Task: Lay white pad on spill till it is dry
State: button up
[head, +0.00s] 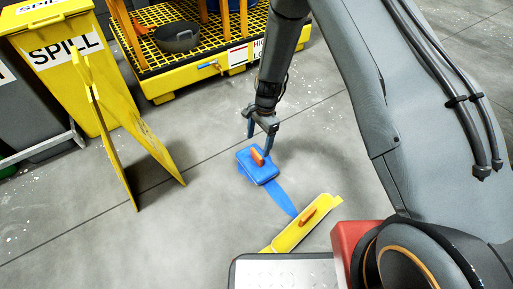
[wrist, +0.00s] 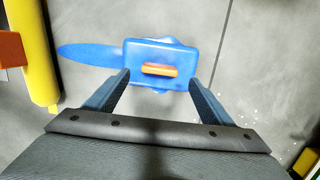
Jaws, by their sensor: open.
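My gripper (head: 260,138) is open just above the pad. In the wrist view its fingers (wrist: 159,78) stand either side of the orange handle (wrist: 160,69), apart from it. The blue streak (wrist: 88,54) runs left from the pad there. The floor under the pad is hidden.
A yellow block with an orange handle (head: 292,236) lies near the streak's other end. A yellow folding sign (head: 138,150) stands left. A yellow bin marked SPILL (head: 62,75) and a yellow grated pallet (head: 170,82) stand behind. Grey floor between is clear.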

jog(key=s+a+r+n, duration=0.2)
jog(key=s+r+n, duration=0.15)
jog(key=r, duration=0.65)
jog(key=s+a+r+n+p, duration=0.1)
jog(key=s+a+r+n, duration=0.1)
jog(key=s+r, duration=0.5)
jog(key=s+a+r+n, duration=0.2)
jog(key=a+r+n, duration=0.1)
jog(key=r, duration=0.9)
jog(key=s+d+r+n, duration=0.1)
jog(key=s+r+n, duration=0.2)
jog(key=s, duration=0.4)
jog(key=s+d+r+n, duration=0.2)
jog(key=s+r+n, duration=0.1)
jog(key=s+r, duration=0.2)
jog(key=s+d+r+n+t, duration=0.1)
jog(key=s+r+n, duration=0.2)
jog(key=s, duration=0.6)
jog(key=shift+s+d+r+n, duration=0.15)
jog(key=shift+d+r+n, duration=0.25)
jog(key=shift+r, duration=0.2)
jog(key=shift+r+m+p, duration=0.25)
jog(key=shift+r+p, duration=0.15)
